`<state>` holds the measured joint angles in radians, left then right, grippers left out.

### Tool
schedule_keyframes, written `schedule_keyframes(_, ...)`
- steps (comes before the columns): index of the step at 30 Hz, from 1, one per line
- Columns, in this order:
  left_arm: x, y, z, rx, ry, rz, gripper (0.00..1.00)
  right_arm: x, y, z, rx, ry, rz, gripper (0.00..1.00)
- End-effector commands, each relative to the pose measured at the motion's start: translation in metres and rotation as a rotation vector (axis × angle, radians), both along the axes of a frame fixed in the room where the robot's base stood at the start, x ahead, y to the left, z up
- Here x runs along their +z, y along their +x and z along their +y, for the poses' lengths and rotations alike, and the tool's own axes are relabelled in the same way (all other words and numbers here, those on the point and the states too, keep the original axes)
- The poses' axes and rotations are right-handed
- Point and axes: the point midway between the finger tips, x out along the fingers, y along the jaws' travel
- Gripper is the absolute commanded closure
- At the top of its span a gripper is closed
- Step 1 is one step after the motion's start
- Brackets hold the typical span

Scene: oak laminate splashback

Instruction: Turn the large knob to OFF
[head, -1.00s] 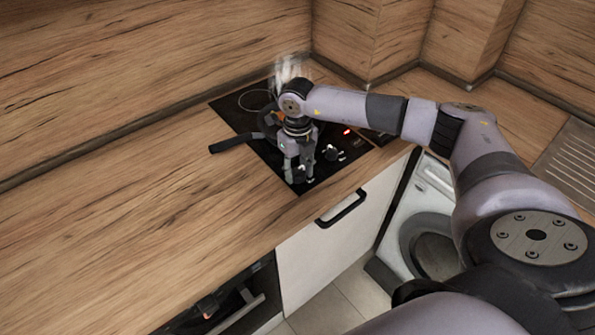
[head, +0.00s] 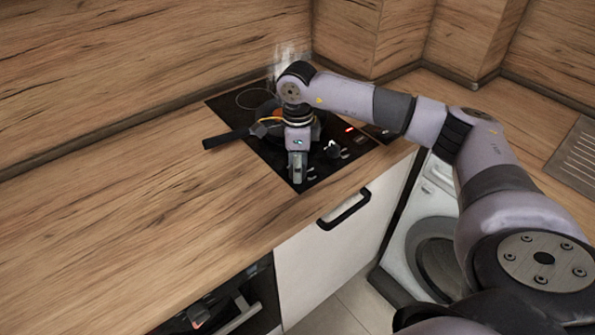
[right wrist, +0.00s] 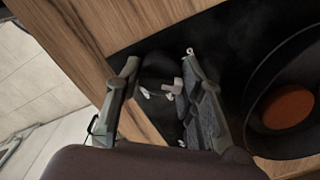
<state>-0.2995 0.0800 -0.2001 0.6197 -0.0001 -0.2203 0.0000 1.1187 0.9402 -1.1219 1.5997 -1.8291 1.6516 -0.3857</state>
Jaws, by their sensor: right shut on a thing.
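The black cooktop (head: 250,103) is set into the wooden counter, with its knobs on the front right part. My right gripper (head: 297,178) points down at the front of the cooktop and is shut around a knob there. In the right wrist view a large dark knob (right wrist: 158,64) sits between the two fingers of my right gripper (right wrist: 161,60). The gripper hides this knob in the head view, and its pointer direction cannot be read. Another dark knob with a pale mark (head: 332,150) stands to the right of the gripper. My left gripper is not in view.
A dark pan with a long handle (head: 226,139) sits on the cooktop behind the gripper, with orange contents (right wrist: 288,107) and pale steam above. A red light (head: 349,129) glows on the cooktop. The counter to the left (head: 150,210) is clear.

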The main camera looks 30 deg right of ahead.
Motion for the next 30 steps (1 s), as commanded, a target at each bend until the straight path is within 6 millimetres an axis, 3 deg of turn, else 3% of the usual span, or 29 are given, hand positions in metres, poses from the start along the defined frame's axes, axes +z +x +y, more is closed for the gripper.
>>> schedule_keyframes(15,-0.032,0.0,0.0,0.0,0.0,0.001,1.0,0.0,0.001,-0.001,0.459,-0.001,-0.006,0.93)
schedule_keyframes(30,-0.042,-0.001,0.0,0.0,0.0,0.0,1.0,0.002,0.001,-0.001,0.673,-0.002,-0.005,0.93)
